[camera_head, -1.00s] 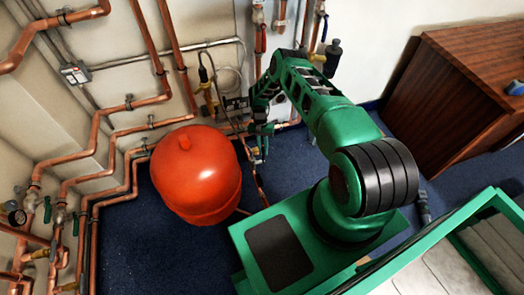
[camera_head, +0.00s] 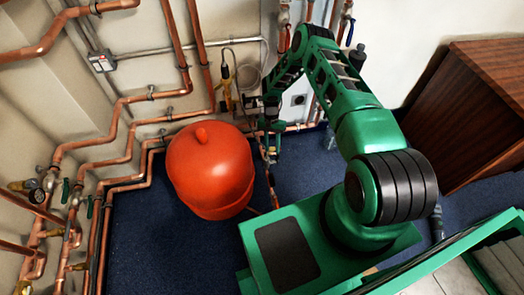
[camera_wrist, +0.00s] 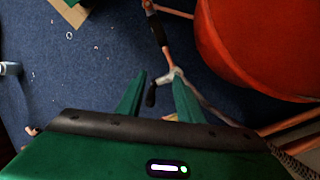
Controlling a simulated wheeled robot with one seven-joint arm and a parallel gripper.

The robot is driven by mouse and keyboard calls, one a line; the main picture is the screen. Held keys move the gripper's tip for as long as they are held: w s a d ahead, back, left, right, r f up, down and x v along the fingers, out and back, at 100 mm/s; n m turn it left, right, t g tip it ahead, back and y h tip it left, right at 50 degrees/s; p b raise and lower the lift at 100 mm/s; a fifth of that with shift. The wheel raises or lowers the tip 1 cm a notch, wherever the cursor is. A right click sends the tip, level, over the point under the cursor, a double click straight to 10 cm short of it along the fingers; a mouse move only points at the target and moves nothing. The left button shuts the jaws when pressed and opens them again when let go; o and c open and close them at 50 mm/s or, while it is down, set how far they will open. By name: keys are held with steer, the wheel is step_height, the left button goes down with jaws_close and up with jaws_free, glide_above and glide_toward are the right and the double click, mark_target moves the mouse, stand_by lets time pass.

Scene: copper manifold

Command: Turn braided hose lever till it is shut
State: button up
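My gripper (camera_wrist: 160,78) is open in the wrist view, with its two green fingers apart and pointing toward the floor side. A small black lever handle (camera_wrist: 151,95) shows in the gap between the fingers, below a metal valve fitting (camera_wrist: 173,74). I cannot tell whether either finger touches the lever. A grey braided hose (camera_wrist: 208,108) runs from the fitting to the lower right, passing behind the right finger. In the head view my gripper (camera_head: 271,140) hangs just right of the red tank; the lever is too small to make out there.
The red tank (camera_head: 210,170) stands close to the gripper; it also fills the upper right of the wrist view (camera_wrist: 262,45). Copper pipes (camera_head: 130,150) line the wall at left. A wooden cabinet (camera_head: 470,115) stands at right. The blue carpet (camera_head: 150,245) is open in front of the pipes.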

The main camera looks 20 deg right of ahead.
steer(key=s+a+r, duration=0.2)
steer(key=a+r, duration=0.2)
steer(key=a, duration=0.2)
steer(key=shift+s+a+r, duration=0.15)
steer(key=shift+s+a, duration=0.2)
